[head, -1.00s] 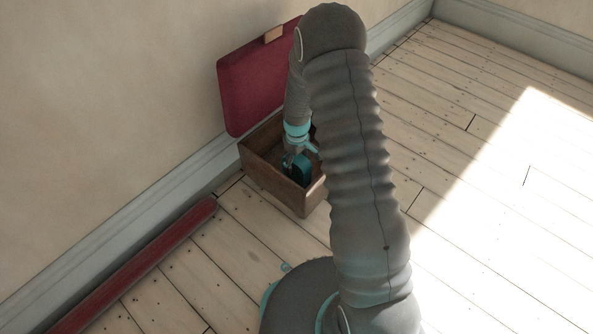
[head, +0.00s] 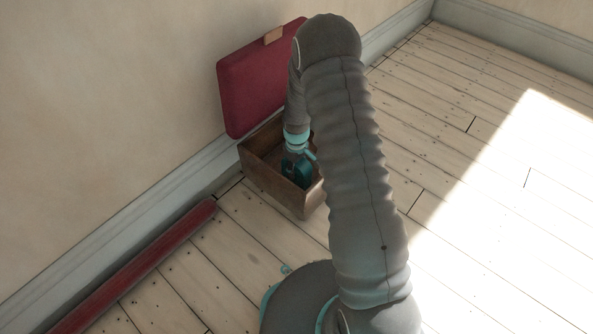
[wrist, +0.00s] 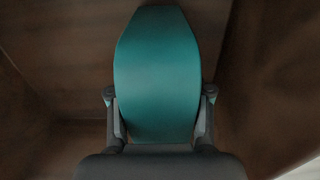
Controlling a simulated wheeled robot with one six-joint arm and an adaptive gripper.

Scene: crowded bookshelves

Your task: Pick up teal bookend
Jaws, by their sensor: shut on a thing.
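The teal bookend (head: 302,174) is inside an open brown wooden box (head: 281,187) on the floor. In the wrist view the bookend (wrist: 156,75) shows as a tall teal plate with a narrowed top, between my two fingers. My gripper (head: 294,166) reaches down into the box from above. In the wrist view my gripper (wrist: 159,105) is shut on the bookend, one finger at each side edge. The bookend's lower part is hidden behind my gripper body, and I cannot tell whether it touches the box floor.
The box's red padded lid (head: 255,80) stands open against the wall. A long dark red bar (head: 140,265) lies along the skirting board at the left. The plank floor (head: 480,130) at the right is clear. My arm hides part of the box's right side.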

